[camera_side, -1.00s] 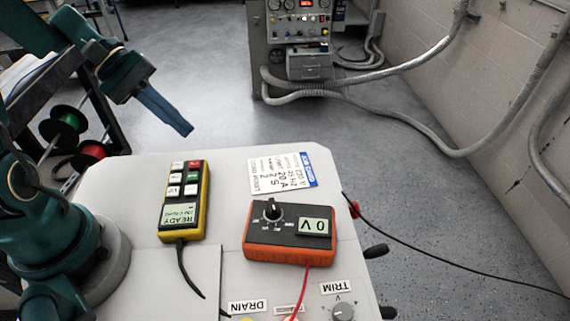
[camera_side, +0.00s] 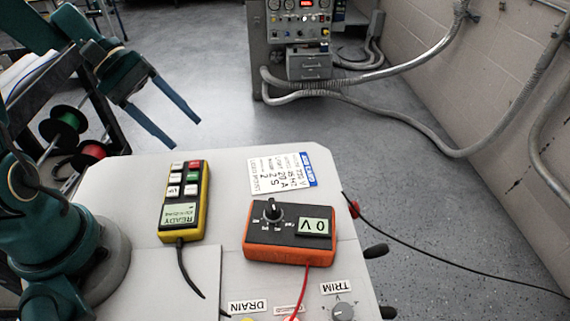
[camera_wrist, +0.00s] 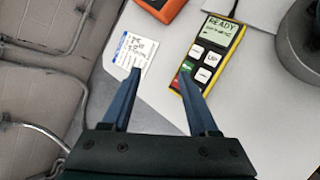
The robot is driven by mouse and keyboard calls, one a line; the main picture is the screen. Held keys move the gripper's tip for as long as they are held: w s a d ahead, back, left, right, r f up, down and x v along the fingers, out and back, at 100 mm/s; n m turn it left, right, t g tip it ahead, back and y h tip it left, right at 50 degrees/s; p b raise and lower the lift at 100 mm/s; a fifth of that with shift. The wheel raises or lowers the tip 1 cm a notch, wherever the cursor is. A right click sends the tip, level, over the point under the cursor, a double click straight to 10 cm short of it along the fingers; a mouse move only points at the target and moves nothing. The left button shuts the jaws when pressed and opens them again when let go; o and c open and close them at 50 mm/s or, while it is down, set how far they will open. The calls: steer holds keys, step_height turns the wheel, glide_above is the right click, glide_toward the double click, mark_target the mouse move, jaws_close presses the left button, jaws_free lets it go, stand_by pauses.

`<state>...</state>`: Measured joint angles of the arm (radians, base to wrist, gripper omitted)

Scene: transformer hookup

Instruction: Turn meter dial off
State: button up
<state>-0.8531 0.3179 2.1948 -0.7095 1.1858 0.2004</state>
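The meter (camera_side: 290,247) is an orange box with a dark face on the bench top. Its screen (camera_side: 313,226) reads 0 V. Its black dial (camera_side: 272,210) stands on the left of the face, with small marks around it too fine to read. In the wrist view only a corner of the orange meter (camera_wrist: 163,8) shows at the top, and the dial is out of frame. My gripper (camera_side: 184,134) is open and empty, raised above the far left part of the bench, apart from the meter. Its two blue fingers also show in the wrist view (camera_wrist: 160,78).
A yellow handheld controller (camera_side: 184,202) reading READY lies left of the meter. A printed card (camera_side: 282,170) lies behind the meter. A red lead (camera_side: 306,285) runs from the meter toward the front. A TRIM knob (camera_side: 343,311) is at the front edge.

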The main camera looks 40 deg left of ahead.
steer(key=shift+a+f+m+g+y, duration=0.15)
steer(key=shift+a+m+g+y, duration=0.15)
steer(key=shift+m+g, duration=0.15)
steer(key=m+g, duration=0.1)
steer(key=d+m+y, duration=0.1)
steer(key=m, duration=0.1)
steer(key=shift+w+d+f+g, duration=0.1)
steer(key=shift+f+g, duration=0.1)
steer(key=shift+g, duration=0.15)
steer(key=w+d+m+g+y, duration=0.2)
steer(key=d+m+y, duration=0.15)
steer(key=m, duration=0.25)
steer(key=r+m+t+y, duration=0.2)
steer(key=m+y, duration=0.1)
steer(key=m, duration=0.7)
glide_above(274, 203)
steer(key=shift+w+a+f, duration=0.15)
steer(key=shift+a+f, duration=0.05)
steer(key=shift+d+f, duration=0.15)
steer(key=shift+f, duration=2.4)
jaws_close()
